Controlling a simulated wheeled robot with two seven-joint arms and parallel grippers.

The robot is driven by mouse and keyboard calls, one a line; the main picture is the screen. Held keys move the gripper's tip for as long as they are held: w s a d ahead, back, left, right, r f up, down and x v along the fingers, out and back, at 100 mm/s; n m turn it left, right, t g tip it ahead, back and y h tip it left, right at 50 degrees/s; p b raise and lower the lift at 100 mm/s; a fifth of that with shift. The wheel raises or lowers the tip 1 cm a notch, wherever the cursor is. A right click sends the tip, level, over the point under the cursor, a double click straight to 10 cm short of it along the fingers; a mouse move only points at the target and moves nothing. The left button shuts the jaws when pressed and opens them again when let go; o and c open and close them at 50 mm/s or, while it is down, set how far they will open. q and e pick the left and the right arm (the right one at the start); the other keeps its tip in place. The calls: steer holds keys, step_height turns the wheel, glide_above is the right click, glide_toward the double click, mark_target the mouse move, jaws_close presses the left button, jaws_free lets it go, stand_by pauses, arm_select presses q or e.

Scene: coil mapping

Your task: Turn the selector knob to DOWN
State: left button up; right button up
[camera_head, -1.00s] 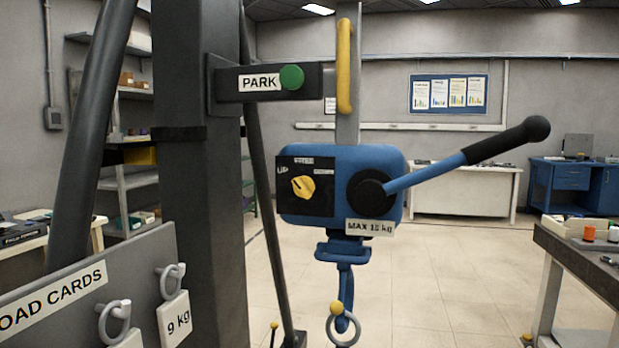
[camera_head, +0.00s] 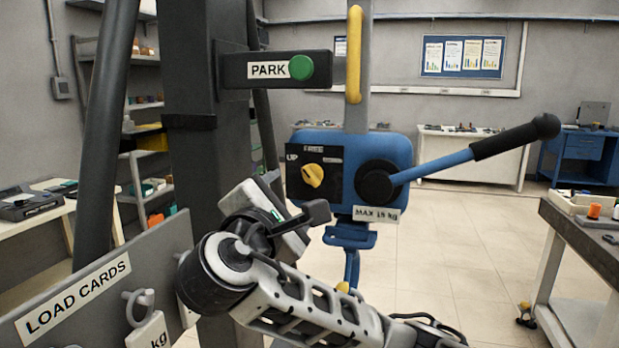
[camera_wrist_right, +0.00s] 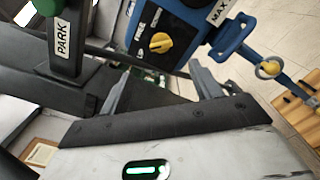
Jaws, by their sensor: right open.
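The yellow selector knob (camera_head: 313,175) sits on the black panel (camera_head: 328,190) of the blue hoist body (camera_head: 398,150). It also shows in the right wrist view (camera_wrist_right: 160,43). The knob's ridge seems to slant toward the upper left, toward UP. My right gripper (camera_head: 300,222) is below and left of the knob, apart from it. In the right wrist view its fingers (camera_wrist_right: 163,88) are spread and empty, with the knob beyond them. My left gripper is not in view.
A blue lever with a black grip (camera_head: 505,138) juts right from the hoist. A PARK arm with a green button (camera_head: 301,67) is above, on the dark column (camera_head: 190,60). The load cards board (camera_head: 60,330) stands at lower left. A hook hangs below the hoist.

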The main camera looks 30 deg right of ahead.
mark_target(311, 177)
steer(key=p+x, duration=0.1)
steer(key=x, duration=1)
steer(key=shift+d+p, duration=0.1)
steer(key=shift+p, duration=0.25)
steer(key=shift+w+d, duration=0.3)
steer(key=shift+d, duration=0.05)
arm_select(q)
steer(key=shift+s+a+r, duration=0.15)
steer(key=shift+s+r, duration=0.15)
arm_select(e)
steer(key=c, duration=1)
